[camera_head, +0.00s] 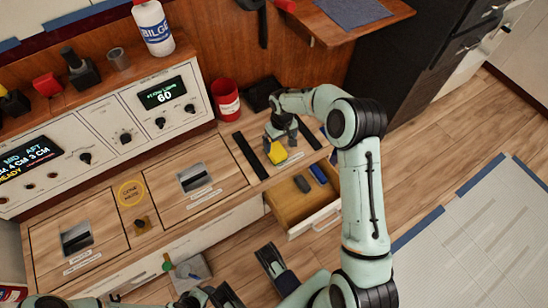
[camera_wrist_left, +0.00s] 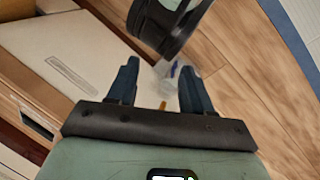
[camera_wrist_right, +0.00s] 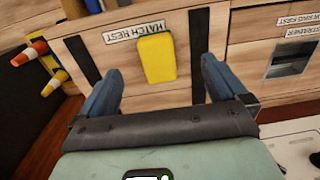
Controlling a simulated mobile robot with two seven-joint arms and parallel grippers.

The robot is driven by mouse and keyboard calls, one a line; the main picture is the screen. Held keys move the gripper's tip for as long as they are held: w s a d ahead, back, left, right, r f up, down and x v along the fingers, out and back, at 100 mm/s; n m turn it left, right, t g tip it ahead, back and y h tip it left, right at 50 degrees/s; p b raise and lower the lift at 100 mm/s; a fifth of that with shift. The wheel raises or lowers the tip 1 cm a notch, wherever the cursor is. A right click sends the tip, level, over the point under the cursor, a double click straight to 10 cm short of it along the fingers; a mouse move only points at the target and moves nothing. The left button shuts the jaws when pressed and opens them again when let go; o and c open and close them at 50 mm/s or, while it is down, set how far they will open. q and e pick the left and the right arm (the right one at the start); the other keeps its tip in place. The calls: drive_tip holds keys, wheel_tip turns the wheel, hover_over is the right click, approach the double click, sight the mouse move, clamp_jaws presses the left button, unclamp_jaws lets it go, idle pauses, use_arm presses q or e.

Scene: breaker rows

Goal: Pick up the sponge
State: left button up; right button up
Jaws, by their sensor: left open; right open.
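The yellow sponge (camera_head: 277,153) lies on the wooden counter top beside the open drawer. It also shows in the right wrist view (camera_wrist_right: 157,57), next to a label reading "HATCH REST". My right gripper (camera_head: 282,136) is open above the sponge, and partly covers it in the head view. In the right wrist view the sponge appears between and beyond the two fingers, with gaps on both sides; I see no grip on it. My left gripper (camera_wrist_left: 160,72) is open and apart from the sponge, low over the floor and cabinet side.
An open drawer (camera_head: 317,213) holds a dark grey block (camera_head: 301,184) and a blue block (camera_head: 318,174). Dark strips flank the sponge's spot. A white bottle (camera_head: 153,27) stands on the control panel.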

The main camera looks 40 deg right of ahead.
drive_tip(key=w+d, duration=0.1)
drive_tip(key=b, duration=0.2)
hover_over(280, 155)
drive_tip(key=f, duration=0.6)
drive_tip(key=shift+w+d, duration=0.2)
drive_tip(key=shift+d, duration=0.1)
drive_tip(key=shift+s+a+f+b, duration=0.1)
drive_tip(key=shift+f+b, duration=0.1)
drive_tip(key=shift+f, duration=0.85)
drive_tip(key=shift+w+a+f+b, duration=0.1)
drive_tip(key=shift+f+b, duration=0.1)
drive_tip(key=shift+f, duration=0.8)
drive_tip(key=shift+s+a+f+b, duration=0.1)
drive_tip(key=shift+f+b, duration=0.1)
drive_tip(key=shift+f, duration=0.85)
use_arm(q)
drive_tip(key=w+a+f+t, duration=0.1)
drive_tip(key=w+a+f, duration=0.1)
drive_tip(key=w, duration=0.3)
drive_tip(key=shift+w+a+f+t+y, duration=0.2)
drive_tip(key=shift+f+t+y, duration=0.15)
drive_tip(key=shift+f, duration=0.55)
use_arm(e)
drive_tip(key=shift+r, duration=0.1)
drive_tip(key=c, duration=1)
